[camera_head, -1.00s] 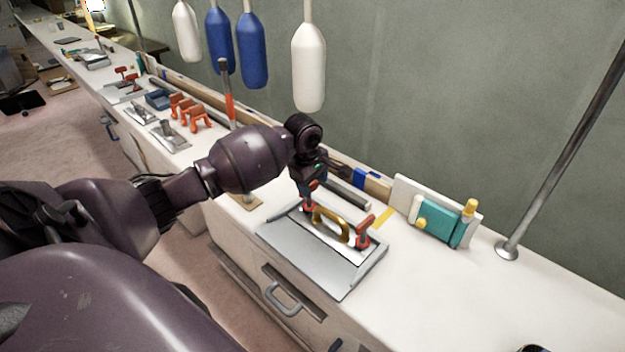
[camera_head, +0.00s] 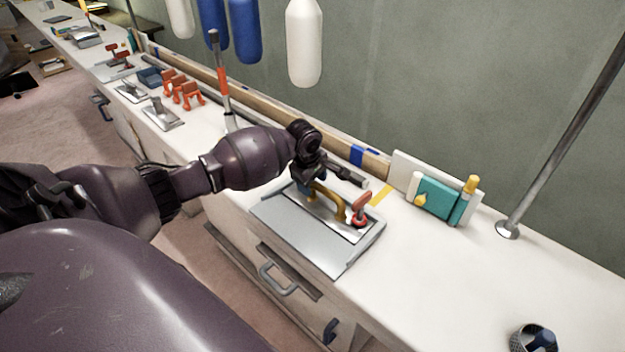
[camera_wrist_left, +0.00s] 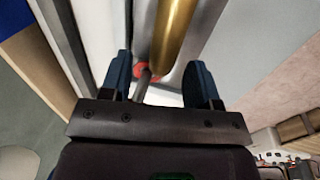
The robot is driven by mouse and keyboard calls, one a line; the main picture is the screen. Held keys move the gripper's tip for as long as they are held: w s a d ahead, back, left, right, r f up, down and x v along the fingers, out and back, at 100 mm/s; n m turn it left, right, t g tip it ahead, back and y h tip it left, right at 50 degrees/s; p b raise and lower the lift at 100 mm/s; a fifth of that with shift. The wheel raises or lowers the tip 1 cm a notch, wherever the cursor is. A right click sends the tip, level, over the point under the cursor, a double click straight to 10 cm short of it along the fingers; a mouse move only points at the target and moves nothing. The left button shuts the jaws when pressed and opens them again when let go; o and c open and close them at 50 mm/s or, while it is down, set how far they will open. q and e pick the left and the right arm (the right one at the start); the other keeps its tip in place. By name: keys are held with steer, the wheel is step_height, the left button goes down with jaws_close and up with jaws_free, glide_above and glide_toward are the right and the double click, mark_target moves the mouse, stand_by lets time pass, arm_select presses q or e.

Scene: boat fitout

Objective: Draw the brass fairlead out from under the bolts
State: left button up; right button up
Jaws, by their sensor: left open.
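The brass fairlead (camera_head: 338,207), a golden arched bar, stands on a grey metal plate (camera_head: 300,240) on the white counter. A red-headed bolt (camera_head: 361,207) stands at its right end. The bolt at its left end is hidden behind my gripper in the head view; a bit of red (camera_wrist_left: 140,70) shows beside the brass bar in the wrist view. My left gripper (camera_head: 308,192) is at the fairlead's left part, over the plate. In the left wrist view its blue fingers (camera_wrist_left: 160,78) are apart, with the brass bar (camera_wrist_left: 175,30) ahead between them. Contact cannot be told.
A teal and white kit with yellow handles (camera_head: 438,198) leans behind the plate to the right. Orange clamps (camera_head: 182,90) and small plates stand farther left. A metal pole (camera_head: 508,229) and a dark round holder (camera_head: 533,338) are at right. Counter between them is clear.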

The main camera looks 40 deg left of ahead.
arm_select(q)
steer(key=shift+c, duration=0.3)
jaws_close()
